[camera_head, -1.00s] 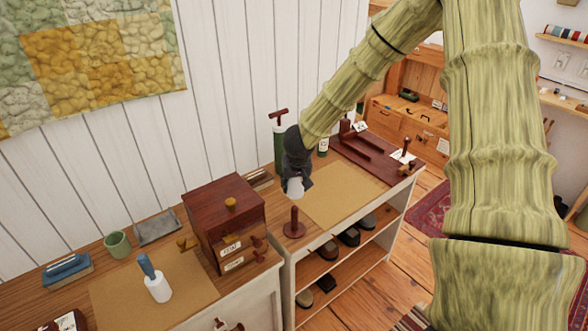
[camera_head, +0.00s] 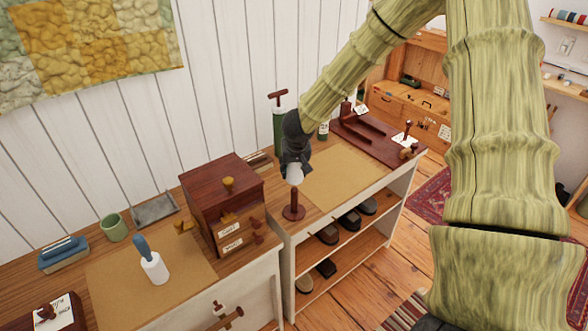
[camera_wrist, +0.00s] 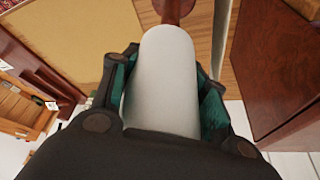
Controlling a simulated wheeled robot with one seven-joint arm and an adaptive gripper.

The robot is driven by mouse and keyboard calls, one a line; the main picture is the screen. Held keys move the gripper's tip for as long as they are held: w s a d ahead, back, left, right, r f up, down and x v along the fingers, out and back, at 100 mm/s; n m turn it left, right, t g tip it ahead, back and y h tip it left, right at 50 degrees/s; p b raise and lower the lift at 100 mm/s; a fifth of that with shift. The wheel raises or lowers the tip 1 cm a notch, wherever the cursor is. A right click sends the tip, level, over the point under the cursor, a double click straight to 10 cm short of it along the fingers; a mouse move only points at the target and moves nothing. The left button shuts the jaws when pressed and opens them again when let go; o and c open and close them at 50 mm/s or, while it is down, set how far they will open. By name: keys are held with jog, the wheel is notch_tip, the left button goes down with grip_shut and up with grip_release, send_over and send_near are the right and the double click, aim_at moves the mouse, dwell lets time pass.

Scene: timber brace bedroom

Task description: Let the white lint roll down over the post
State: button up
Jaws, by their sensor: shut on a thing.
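The white lint roll (camera_head: 294,175) is held upright in my gripper (camera_head: 295,167), directly above the dark red post (camera_head: 293,201) on its round base. In the head view the roll's lower end meets the post's top; I cannot tell whether it is around the tip. In the wrist view the roll (camera_wrist: 167,82) lies between the two dark, teal-padded fingers of my gripper (camera_wrist: 168,95). Part of the red post (camera_wrist: 174,9) shows just beyond the roll's far end; the rest of it is hidden.
A dark red drawer box (camera_head: 222,205) stands left of the post. A green pump-like bottle (camera_head: 278,125) stands behind my gripper. A tan mat (camera_head: 345,178) lies clear to the right.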

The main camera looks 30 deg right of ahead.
aim_at(294, 198)
jog(key=shift+f+b, duration=1.3)
jog(key=shift+b, duration=0.2)
jog(key=shift+f+b, duration=2.35)
jog(key=shift+f, duration=3.3)
jog(key=o, duration=1.1)
jog(key=v, duration=1.2)
jog(key=shift+a, duration=0.1)
